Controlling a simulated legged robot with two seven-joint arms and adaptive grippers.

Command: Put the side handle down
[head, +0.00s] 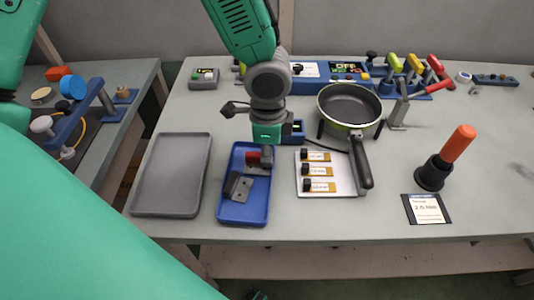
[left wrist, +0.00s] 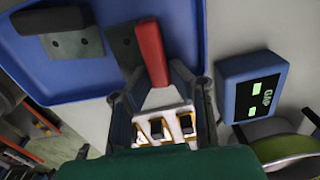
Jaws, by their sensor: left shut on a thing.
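The red side handle (head: 253,158) has a grey metal bracket (head: 259,170) and is at the upper part of the blue tray (head: 233,217). My left gripper (head: 266,155) points down there and is shut on it. In the left wrist view the red handle (left wrist: 151,52) runs between the two fingers (left wrist: 163,100), with its bracket (left wrist: 124,45) over the tray floor. I cannot tell whether the bracket touches the tray. A black handle with a bracket (head: 243,188) lies in the tray, apart from the gripper. My right gripper is not in view.
A grey empty tray (head: 171,175) stands left. A white board (head: 347,187) with labelled black pieces is right, and a pan (head: 350,104) sits behind it. A small display box (head: 292,132) stands close to my gripper. An orange-handled tool (head: 458,147) stands further right.

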